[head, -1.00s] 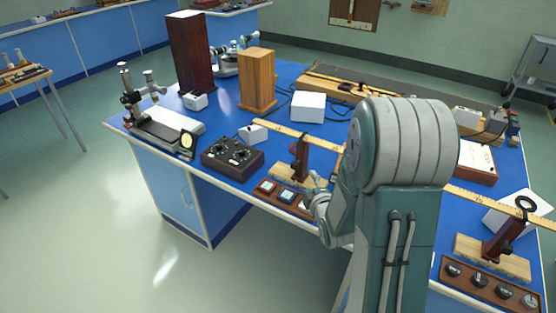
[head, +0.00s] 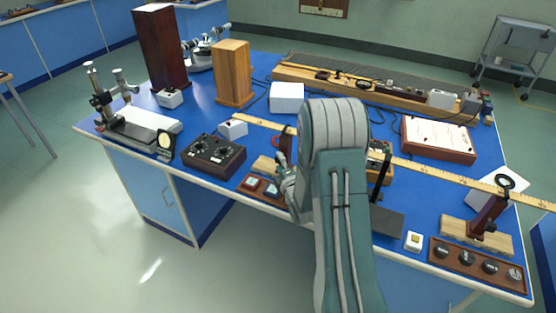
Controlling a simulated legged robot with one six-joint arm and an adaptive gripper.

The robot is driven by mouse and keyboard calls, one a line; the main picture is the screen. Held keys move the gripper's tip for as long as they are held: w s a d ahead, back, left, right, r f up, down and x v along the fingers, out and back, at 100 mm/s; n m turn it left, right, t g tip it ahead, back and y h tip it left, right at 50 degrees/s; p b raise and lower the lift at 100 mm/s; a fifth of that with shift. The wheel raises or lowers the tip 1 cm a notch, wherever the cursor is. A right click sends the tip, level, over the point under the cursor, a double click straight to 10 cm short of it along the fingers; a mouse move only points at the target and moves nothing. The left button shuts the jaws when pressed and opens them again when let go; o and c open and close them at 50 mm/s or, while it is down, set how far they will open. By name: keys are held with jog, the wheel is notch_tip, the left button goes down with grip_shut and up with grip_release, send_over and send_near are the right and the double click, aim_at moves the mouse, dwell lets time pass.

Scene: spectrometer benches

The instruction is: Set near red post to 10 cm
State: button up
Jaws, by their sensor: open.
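A long yellow ruler (head: 440,177) runs across the front of the blue bench, partly hidden by my arm. A dark red post (head: 284,146) stands near its left end on a pale wooden base (head: 264,165); its lower part is hidden by my gripper. My gripper (head: 287,184) is small in view, open, close to the front of this post; contact cannot be told. A second dark red post (head: 489,215) with a black ring stands tilted in the picture on a wooden base (head: 475,235) at the right. The ruler's marks are too small to read.
A black dial box (head: 214,155) and a small white block (head: 233,129) lie left of the gripper. A button tray (head: 258,186) is at the front edge. A black upright (head: 381,178) stands right of my arm. A knob tray (head: 475,262) lies front right.

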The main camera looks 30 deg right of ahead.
jog(key=shift+w+d, duration=0.15)
jog(key=shift+w, duration=0.75)
grip_shut()
jog(key=w+a, duration=0.5)
jog(key=w, duration=0.2)
jog(key=shift+a, duration=0.35)
jog(key=shift+w+f, duration=0.1)
jog(key=shift+f, duration=0.05)
grip_release()
jog(key=shift+w+a, duration=0.1)
jog(key=shift+w, duration=0.05)
